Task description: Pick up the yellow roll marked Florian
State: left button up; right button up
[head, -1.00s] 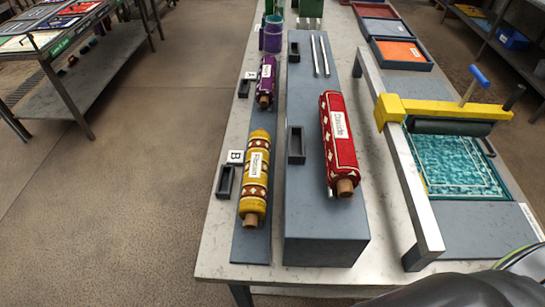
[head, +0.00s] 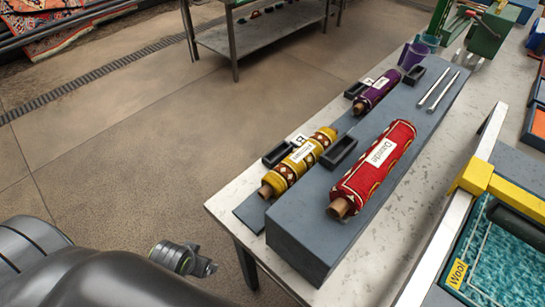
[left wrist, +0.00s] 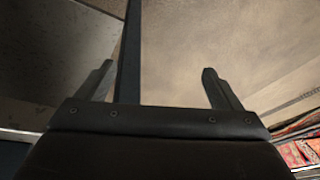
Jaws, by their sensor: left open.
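The yellow roll (head: 299,162) with a white name label and brown core ends lies on the low blue-grey strip at the table's left edge, beside a small "B" card (head: 299,138). My left gripper (head: 207,268) is low at the left in the head view, off the table over the floor and apart from the roll. In the left wrist view its two fingers (left wrist: 158,82) are spread with nothing between them. My right gripper is not in view.
A red roll (head: 381,160) lies on the raised blue-grey block beside the yellow roll. A purple roll (head: 377,91) lies farther back on the strip. Small black holders (head: 278,153) stand near the rolls. A yellow-and-silver frame (head: 478,175) spans the right. Floor left of the table is open.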

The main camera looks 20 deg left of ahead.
pick_arm(q)
notch_tip(320, 180, up, 7)
jog(key=d+n+t+h, duration=0.1)
jog(key=d+n+t, duration=0.1)
jog(key=n, duration=0.1)
jog(key=n+t+h, duration=0.5)
jog(key=n+t, duration=0.2)
jog(key=n, duration=2.1)
send_near(267, 187)
jog(key=x, duration=0.7)
jog(key=shift+w+d+f+p, duration=0.1)
jog(key=shift+d+f+p, duration=0.05)
jog(key=shift+d+p, duration=0.25)
jog(key=x, duration=0.4)
jog(key=shift+w+a, duration=0.2)
jog(key=shift+w, duration=0.1)
jog(key=shift+w+d+f, duration=0.2)
jog(key=shift+w, duration=0.2)
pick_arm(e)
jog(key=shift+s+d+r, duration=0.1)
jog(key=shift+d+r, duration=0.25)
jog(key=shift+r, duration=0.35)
pick_arm(q)
jog(key=shift+c, duration=0.5)
